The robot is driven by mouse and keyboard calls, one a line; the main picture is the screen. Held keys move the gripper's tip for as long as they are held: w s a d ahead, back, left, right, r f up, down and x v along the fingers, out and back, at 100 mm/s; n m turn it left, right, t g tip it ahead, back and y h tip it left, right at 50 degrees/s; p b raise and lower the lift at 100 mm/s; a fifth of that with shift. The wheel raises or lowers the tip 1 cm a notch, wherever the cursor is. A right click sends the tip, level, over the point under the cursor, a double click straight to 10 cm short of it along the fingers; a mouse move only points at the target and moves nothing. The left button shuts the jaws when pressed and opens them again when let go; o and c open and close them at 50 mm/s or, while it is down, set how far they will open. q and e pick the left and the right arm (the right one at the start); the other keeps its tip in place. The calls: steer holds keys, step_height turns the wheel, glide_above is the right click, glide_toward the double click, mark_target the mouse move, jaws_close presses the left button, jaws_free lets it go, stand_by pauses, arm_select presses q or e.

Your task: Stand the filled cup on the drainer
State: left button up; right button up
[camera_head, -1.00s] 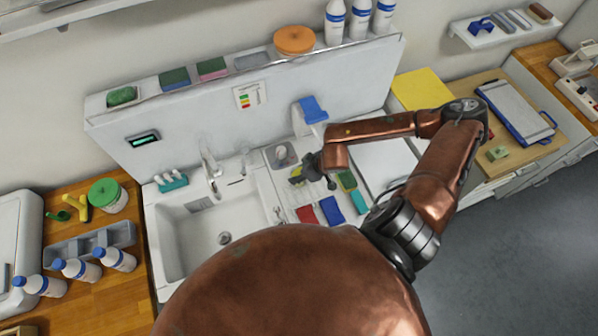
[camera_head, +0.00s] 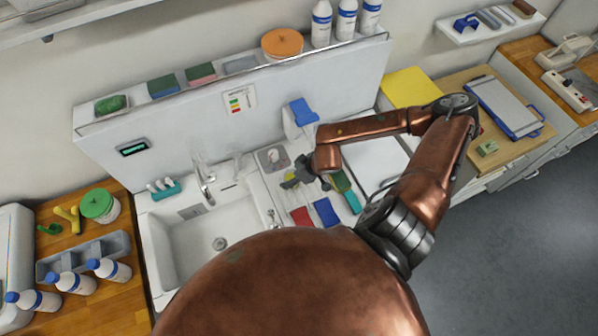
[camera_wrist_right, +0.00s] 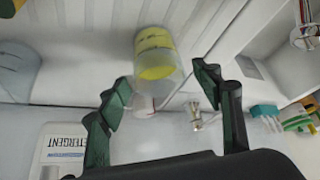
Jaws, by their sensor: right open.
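The cup (camera_wrist_right: 157,52) is clear, with yellow contents, and shows in the right wrist view just beyond my right fingertips. That view seems upside down; the cup appears upright on a ribbed white surface, which I take as the drainer (camera_wrist_right: 85,35). In the head view the drainer (camera_head: 277,196) lies right of the sink. My right gripper (camera_head: 300,178) is low over it; in the wrist view the gripper (camera_wrist_right: 170,88) is open, fingers apart, with the cup ahead of the gap. The cup is hard to make out in the head view. My left gripper is out of view.
The sink (camera_head: 190,250) and its tap (camera_head: 204,185) are left of the drainer. A red cloth (camera_head: 300,217) and a blue cloth (camera_head: 326,212) lie at the front. A detergent container (camera_wrist_right: 75,145) shows in the wrist view.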

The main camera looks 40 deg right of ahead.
steer(key=b+v, duration=0.1)
steer(key=v, duration=1)
steer(key=shift+r, duration=0.2)
steer(key=shift+s, duration=0.15)
